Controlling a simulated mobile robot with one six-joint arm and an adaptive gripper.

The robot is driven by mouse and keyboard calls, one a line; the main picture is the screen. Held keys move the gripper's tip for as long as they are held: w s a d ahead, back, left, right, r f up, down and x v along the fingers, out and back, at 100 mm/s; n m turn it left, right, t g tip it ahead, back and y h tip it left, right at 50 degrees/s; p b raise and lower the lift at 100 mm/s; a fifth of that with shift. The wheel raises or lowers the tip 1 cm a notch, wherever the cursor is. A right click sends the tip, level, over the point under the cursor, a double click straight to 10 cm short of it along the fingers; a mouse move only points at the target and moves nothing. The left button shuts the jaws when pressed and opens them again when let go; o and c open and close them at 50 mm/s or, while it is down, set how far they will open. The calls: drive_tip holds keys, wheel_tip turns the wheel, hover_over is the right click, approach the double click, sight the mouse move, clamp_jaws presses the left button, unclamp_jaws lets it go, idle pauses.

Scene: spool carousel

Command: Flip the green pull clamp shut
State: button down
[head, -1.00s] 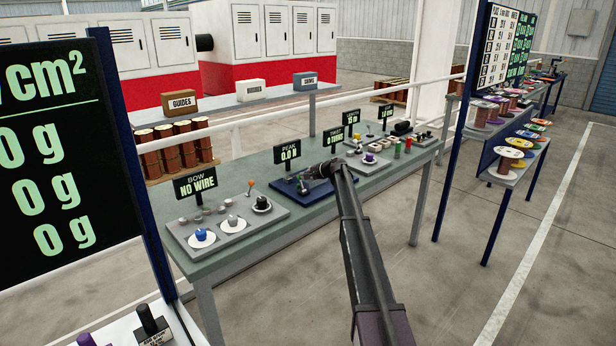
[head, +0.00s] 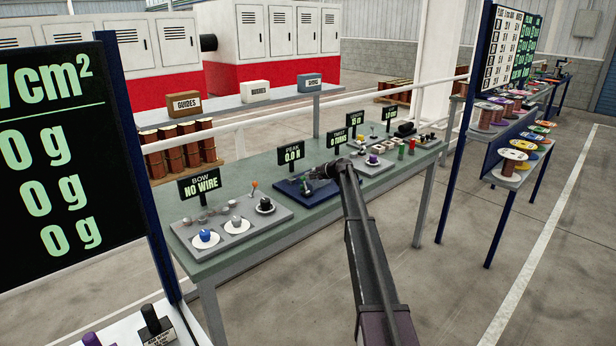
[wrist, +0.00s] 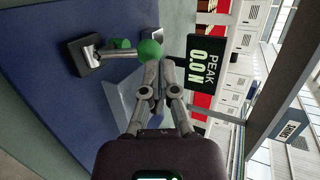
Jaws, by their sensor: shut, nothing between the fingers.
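The green pull clamp shows in the wrist view as a grey lever with a round green knob (wrist: 150,50) on its end. The lever runs left to a dark block with a metal plate (wrist: 90,54), and a smaller green part (wrist: 121,43) lies beside it. My gripper (wrist: 164,72) is shut and empty, its fingertips at the green knob; I cannot tell whether they touch it. In the head view my gripper (head: 318,172) is over the blue plate (head: 318,197) on the green table, and the clamp is small and partly hidden there.
The PEAK sign (head: 291,154) stands behind the blue plate. To the right is another board (head: 372,170) with small parts. The floor in front is clear.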

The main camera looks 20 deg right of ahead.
drive_tip(key=w+r+p+v, duration=0.1)
drive_tip(key=r+p+v, duration=0.1)
drive_tip(key=p+v, duration=0.5)
drive_tip(key=shift+a+r+p+v, duration=0.2)
drive_tip(key=shift+a+p+v, duration=0.1)
drive_tip(key=shift+v, duration=2.5)
drive_tip(key=s+a+f+n+g+h, duration=0.1)
drive_tip(key=s+a+f+n+g, duration=0.2)
drive_tip(key=s+a, duration=0.75)
drive_tip(key=s+a+f+n+g+h, duration=0.1)
drive_tip(key=s+a+f+n+g, duration=0.2)
drive_tip(key=s+a, duration=0.75)
drive_tip(key=s+f+n+g+h, duration=0.2)
drive_tip(key=s+h, duration=0.1)
drive_tip(key=s, duration=1.5)
drive_tip(key=s+a+f+n+g+h, duration=0.1)
drive_tip(key=s+f+n+h, duration=0.1)
drive_tip(key=s, duration=1.6)
drive_tip(key=shift+a+f+n+g+h, duration=0.2)
drive_tip(key=shift+a+n+g+h, duration=0.2)
drive_tip(key=shift+n+h, duration=0.2)
